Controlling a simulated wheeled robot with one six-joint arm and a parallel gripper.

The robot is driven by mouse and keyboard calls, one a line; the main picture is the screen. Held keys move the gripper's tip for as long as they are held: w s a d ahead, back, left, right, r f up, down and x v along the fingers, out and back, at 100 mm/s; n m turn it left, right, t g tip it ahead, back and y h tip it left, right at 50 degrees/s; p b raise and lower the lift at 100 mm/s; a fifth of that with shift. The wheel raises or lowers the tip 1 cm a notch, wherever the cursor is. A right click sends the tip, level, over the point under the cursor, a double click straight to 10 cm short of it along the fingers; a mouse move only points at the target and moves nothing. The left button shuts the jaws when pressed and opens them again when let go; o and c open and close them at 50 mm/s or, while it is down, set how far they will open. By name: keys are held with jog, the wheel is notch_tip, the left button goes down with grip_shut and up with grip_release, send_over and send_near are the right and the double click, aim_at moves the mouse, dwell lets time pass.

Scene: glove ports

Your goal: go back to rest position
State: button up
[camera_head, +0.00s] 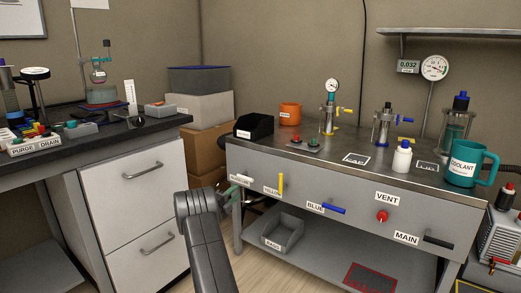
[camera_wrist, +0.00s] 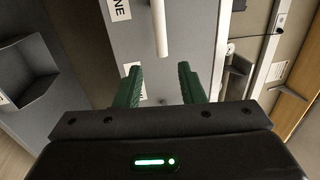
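My gripper (camera_wrist: 160,86) is open in the wrist view, its two green fingers apart with nothing between their tips. A pale rod-like handle (camera_wrist: 159,28) stands ahead of the fingers, apart from them, on a grey panel. In the head view my gripper (camera_head: 229,196) is at the left front of the metal bench (camera_head: 258,167), beside its leftmost label. My dark forearm partly hides the area below. The exact gap to the bench front cannot be told.
A yellow handle (camera_head: 281,182), blue handle (camera_head: 334,209), red vent knob (camera_head: 382,216) and black main handle (camera_head: 438,241) project from the bench front. A grey bin (camera_head: 283,232) sits on the lower shelf. The white drawer cabinet (camera_head: 134,215) stands left of my arm.

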aim_at(249, 179)
jog(key=b+x, duration=0.4)
jog(key=x, duration=0.7)
jog(key=shift+d, duration=0.1)
jog(key=shift+s+r+n, duration=0.1)
jog(key=shift+r+n, duration=0.35)
jog(key=shift+n, duration=0.35)
jog(key=shift+n+y+p, duration=0.3)
